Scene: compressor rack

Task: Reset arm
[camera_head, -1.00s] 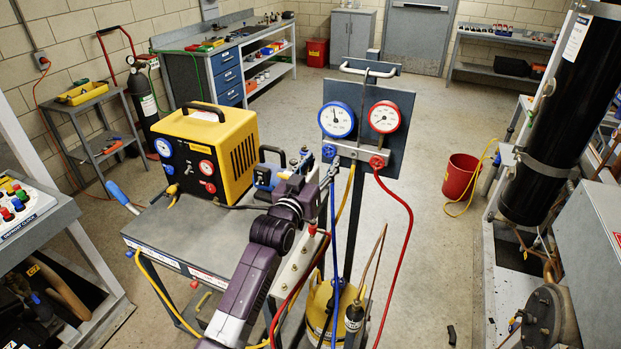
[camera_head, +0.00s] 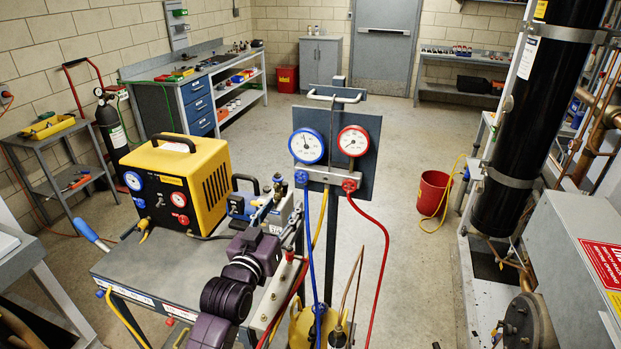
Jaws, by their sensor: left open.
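My left arm, purple and black, comes up from the bottom of the head view. Its left gripper (camera_head: 284,222) is open, small and partly hidden by my own wrist, just left of the gauge manifold's hoses. The manifold has a blue gauge (camera_head: 307,145) and a red gauge (camera_head: 353,141) on a dark plate. Below them are a blue knob (camera_head: 301,177) and a red knob (camera_head: 349,185). The gripper looks apart from both knobs. My right gripper is not in view.
A grey cart (camera_head: 150,262) bears a yellow recovery machine (camera_head: 180,185) and a blue pump (camera_head: 243,204). Blue, yellow and red hoses hang below the manifold. A black cylinder (camera_head: 520,130) stands at right. The floor around the red bucket (camera_head: 433,193) is largely clear.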

